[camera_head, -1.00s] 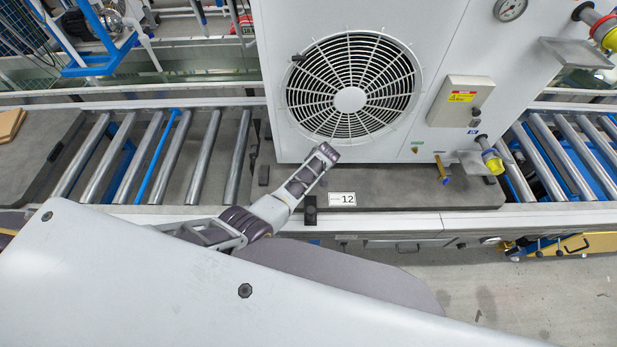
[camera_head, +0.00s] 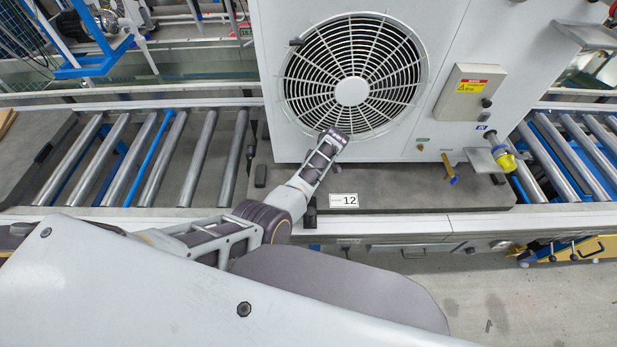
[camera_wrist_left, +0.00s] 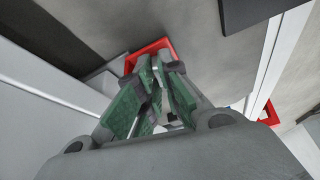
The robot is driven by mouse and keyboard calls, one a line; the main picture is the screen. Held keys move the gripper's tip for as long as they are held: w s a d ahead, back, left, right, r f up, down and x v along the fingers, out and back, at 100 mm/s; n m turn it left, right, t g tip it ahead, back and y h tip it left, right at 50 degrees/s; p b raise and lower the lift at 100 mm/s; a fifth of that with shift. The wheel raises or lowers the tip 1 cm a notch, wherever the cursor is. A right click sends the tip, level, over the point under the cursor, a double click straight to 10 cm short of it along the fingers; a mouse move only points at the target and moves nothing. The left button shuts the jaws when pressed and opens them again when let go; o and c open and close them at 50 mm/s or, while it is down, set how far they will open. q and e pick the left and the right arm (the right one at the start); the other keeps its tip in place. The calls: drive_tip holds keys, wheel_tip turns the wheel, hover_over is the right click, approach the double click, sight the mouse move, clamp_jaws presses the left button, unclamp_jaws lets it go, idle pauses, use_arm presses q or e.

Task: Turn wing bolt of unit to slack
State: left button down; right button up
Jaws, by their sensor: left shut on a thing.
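The unit (camera_head: 447,47) is a large white housing with a round fan grille, standing on a dark grey pallet (camera_head: 420,195) on the roller line. A red edge (camera_wrist_left: 165,43) shows just beyond the fingertips. I cannot make out the wing bolt. My right gripper is out of view.
A grey control box (camera_head: 468,92) and a yellow-ended fitting (camera_head: 506,161) stick out at the unit's right. A brass-coloured valve handle (camera_head: 449,169) is low on its front. Rollers (camera_head: 160,155) lie left of the pallet. The floor at front right (camera_head: 520,290) is mostly clear.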

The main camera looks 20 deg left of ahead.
use_arm(q)
drive_tip(key=shift+w+n+b, duration=0.1)
drive_tip(key=shift+n+b, duration=0.25)
drive_tip(key=shift+n, duration=0.45)
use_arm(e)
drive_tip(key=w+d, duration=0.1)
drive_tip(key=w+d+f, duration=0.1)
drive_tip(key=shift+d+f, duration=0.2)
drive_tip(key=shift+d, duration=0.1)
use_arm(q)
drive_tip(key=c, duration=1.6)
unclamp_jaws()
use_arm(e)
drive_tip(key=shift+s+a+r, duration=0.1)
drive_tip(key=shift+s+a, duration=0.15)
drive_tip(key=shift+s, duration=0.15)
